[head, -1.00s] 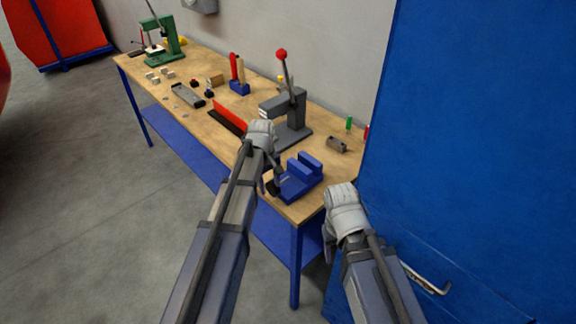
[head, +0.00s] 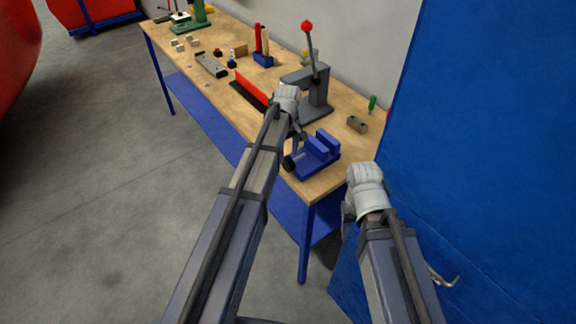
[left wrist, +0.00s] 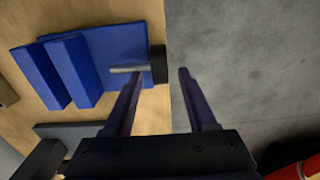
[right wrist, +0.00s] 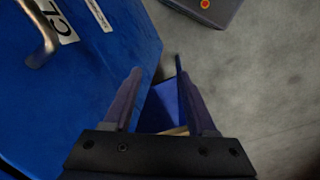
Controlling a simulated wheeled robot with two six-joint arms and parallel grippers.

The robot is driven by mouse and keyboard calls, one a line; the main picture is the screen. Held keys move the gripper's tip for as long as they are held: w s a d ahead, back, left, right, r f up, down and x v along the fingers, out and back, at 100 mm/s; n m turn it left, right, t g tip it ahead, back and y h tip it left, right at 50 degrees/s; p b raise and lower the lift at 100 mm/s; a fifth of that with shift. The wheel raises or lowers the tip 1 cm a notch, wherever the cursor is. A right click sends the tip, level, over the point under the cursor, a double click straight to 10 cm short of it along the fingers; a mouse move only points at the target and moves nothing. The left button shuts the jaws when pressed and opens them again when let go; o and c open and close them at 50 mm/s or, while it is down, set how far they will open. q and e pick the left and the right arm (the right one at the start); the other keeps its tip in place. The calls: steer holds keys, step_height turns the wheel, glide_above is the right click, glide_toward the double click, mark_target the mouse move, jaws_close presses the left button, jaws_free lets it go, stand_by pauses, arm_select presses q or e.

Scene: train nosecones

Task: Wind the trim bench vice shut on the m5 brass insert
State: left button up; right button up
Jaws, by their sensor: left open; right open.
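The blue trim bench vice (head: 322,147) sits at the near end of the wooden bench. Its two upright jaws (left wrist: 72,68) stand close together in the left wrist view, with a narrow gap. A grey screw (left wrist: 127,69) runs to a black knob (left wrist: 158,64) at the bench edge. My left gripper (left wrist: 160,76) is open, its fingertips either side of the knob in the picture; contact is not visible. I cannot make out the m5 brass insert. My right gripper (right wrist: 157,66) is open and empty, low beside the blue cabinet.
A grey press (head: 316,95) with a red-tipped lever stands behind the vice. The blue cabinet (head: 480,140) stands close to my right arm. Floor left of the bench (head: 110,200) is clear.

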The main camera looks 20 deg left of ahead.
mark_target(288, 158)
arm_select(q)
step_height(288, 158, down, 5)
steer(key=b, duration=0.3)
steer(key=shift+r+b, duration=0.2)
steer(key=shift+b, duration=0.1)
jaws_close()
